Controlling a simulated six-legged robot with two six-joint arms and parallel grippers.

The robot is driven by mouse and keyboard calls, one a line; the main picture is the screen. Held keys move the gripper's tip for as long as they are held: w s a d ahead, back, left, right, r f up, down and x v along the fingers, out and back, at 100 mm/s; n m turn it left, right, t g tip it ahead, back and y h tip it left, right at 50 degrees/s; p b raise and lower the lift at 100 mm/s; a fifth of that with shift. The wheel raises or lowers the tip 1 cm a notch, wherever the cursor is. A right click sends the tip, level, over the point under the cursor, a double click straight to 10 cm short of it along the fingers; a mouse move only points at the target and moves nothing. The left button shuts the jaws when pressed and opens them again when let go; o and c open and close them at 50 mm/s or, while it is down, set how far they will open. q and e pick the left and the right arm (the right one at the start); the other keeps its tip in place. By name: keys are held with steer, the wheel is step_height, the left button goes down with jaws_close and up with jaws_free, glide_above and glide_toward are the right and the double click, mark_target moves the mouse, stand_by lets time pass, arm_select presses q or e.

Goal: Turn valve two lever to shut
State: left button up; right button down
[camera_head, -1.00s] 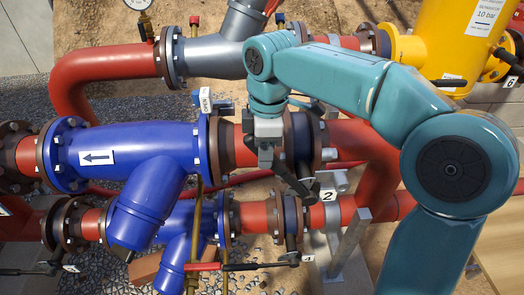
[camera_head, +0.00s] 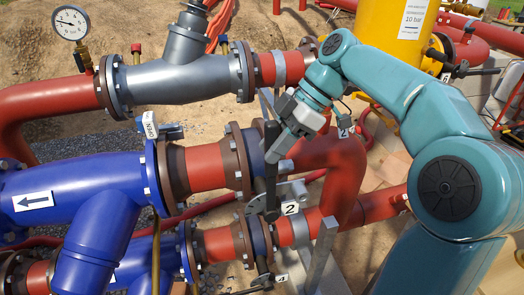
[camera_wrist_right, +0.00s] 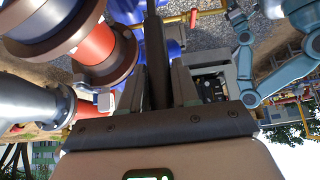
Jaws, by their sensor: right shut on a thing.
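The valve two lever (camera_head: 271,170) is a black bar standing roughly upright in the head view, beside the dark flanges of a red pipe. A white plate marked 2 (camera_head: 290,208) is near its lower end. My right gripper (camera_head: 276,150) is at the upper part of this lever, shut on it. In the right wrist view the dark lever (camera_wrist_right: 157,60) runs between the two fingers of my right gripper (camera_wrist_right: 158,88). The fingers hide part of the lever. My left gripper does not show in the head view.
A blue pipe body (camera_head: 100,180) with a white arrow label fills the left. A grey strainer (camera_head: 175,72), a pressure gauge (camera_head: 71,23) and a yellow vessel (camera_head: 400,28) stand behind. A lower lever marked 4 (camera_head: 262,285) is below. Gravel and sand lie between the pipes.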

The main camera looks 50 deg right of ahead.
steer(key=shift+s+d+f, duration=0.1)
stand_by(0.4)
steer(key=c, duration=0.9)
jaws_free()
steer(key=shift+s+d, duration=0.1)
steer(key=shift+d, duration=0.05)
steer(key=p+v, duration=0.7)
steer(key=v, duration=0.9)
steer(key=shift+d, duration=0.1)
